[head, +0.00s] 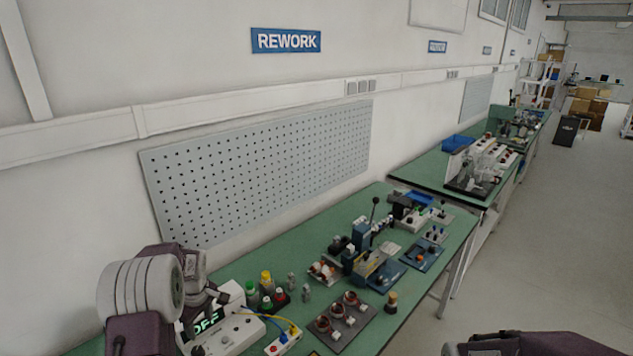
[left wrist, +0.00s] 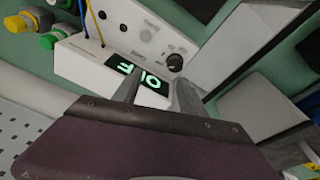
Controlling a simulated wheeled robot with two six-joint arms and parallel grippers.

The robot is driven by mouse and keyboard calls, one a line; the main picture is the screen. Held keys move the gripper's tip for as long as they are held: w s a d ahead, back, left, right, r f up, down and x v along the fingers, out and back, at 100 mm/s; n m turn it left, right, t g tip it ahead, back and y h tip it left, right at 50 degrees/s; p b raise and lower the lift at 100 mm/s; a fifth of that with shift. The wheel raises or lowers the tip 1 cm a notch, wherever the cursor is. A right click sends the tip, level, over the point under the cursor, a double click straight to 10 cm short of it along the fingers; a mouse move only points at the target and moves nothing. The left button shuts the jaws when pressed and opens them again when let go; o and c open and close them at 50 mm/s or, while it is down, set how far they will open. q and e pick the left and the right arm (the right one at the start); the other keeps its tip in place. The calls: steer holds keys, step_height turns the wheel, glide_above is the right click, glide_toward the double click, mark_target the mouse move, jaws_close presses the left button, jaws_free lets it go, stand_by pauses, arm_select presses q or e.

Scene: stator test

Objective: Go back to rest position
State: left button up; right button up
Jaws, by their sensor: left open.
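My left gripper (head: 207,302) is in front of the white tester box (head: 232,334), close to its lit green display, which reads OFF in the head view. In the left wrist view the two grey fingers (left wrist: 158,92) stand apart with nothing between them, and they overlap the display. The tester's dark knob (left wrist: 175,62) is just beyond the fingers. I cannot tell whether the fingers touch the box. Part of my right arm (head: 530,345) shows at the bottom right of the head view; its gripper is out of frame.
The green bench (head: 240,265) carries green, yellow and red-capped parts (head: 266,284) beside the tester. Trays with copper-coloured stators (head: 345,325) and a lever press (head: 362,232) stand farther right. A pegboard (head: 265,165) is on the wall behind. Open floor (head: 550,240) lies right.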

arm_select(q)
steer(key=s+d+r+m+t+h, duration=0.1)
steer(key=s+d+r+m, duration=0.2)
steer(key=d, duration=0.4)
steer(key=s+d+r+m, duration=0.1)
steer(key=s+d+r, duration=0.25)
steer(key=d, duration=0.35)
steer(key=s+d+f+m, duration=0.1)
steer(key=s+d+m, duration=0.1)
steer(key=s+m, duration=0.3)
steer(key=s+d+f+m+g+h, duration=0.1)
steer(key=s+d+f+m, duration=0.1)
steer(key=s, duration=0.6)
steer(key=d+m, duration=0.1)
steer(key=m, duration=0.1)
steer(key=shift+s+d+m, duration=0.2)
steer(key=shift+m, duration=0.2)
steer(key=shift+s, duration=0.15)
steer(key=shift+a, duration=0.1)
